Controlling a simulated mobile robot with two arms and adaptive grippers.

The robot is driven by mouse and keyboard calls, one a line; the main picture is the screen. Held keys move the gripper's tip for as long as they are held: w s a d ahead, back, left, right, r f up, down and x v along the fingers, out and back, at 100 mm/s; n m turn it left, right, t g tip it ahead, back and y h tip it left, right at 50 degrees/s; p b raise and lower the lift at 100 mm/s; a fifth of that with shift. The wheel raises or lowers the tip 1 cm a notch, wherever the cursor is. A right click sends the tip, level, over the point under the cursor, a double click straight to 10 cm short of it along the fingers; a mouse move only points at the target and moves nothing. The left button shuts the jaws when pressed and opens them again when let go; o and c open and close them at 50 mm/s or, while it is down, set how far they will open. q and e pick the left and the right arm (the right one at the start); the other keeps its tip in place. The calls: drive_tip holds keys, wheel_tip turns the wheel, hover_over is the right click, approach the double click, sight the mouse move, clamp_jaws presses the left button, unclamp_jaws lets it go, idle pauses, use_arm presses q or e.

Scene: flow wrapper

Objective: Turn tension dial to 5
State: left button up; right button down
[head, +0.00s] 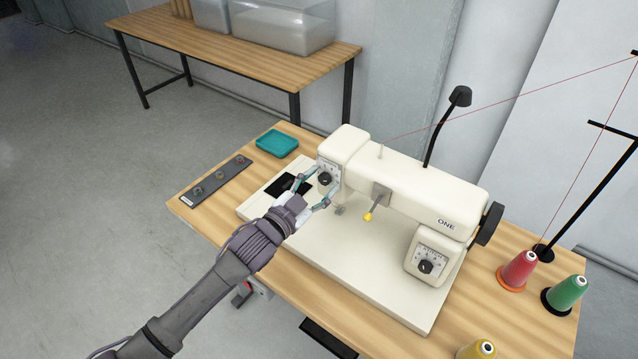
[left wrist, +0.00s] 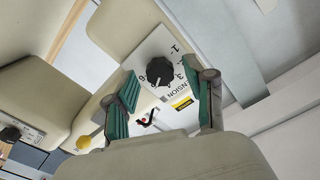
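The tension dial (head: 325,179) is a black knob on a pale plate on the left end of the cream sewing machine (head: 420,192). It also shows in the left wrist view (left wrist: 160,71), with printed numbers and the word "TENSION" on its plate. The dial's exact setting is too small to read. My left gripper (head: 316,188) is open in front of the machine's left end. In the left wrist view its green-padded fingers (left wrist: 160,98) are spread, with the dial beyond and between them, apart from both pads. My right gripper is in neither view.
A second dial (head: 426,267) sits at the machine's lower right. A yellow-tipped lever (head: 368,216) sticks out at the front. A teal tray (head: 277,143) and a grey strip with several knobs (head: 216,181) lie at left. Thread cones (head: 519,270) stand at right.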

use_arm(q)
drive_tip(key=v, duration=1.2)
idle(0.4)
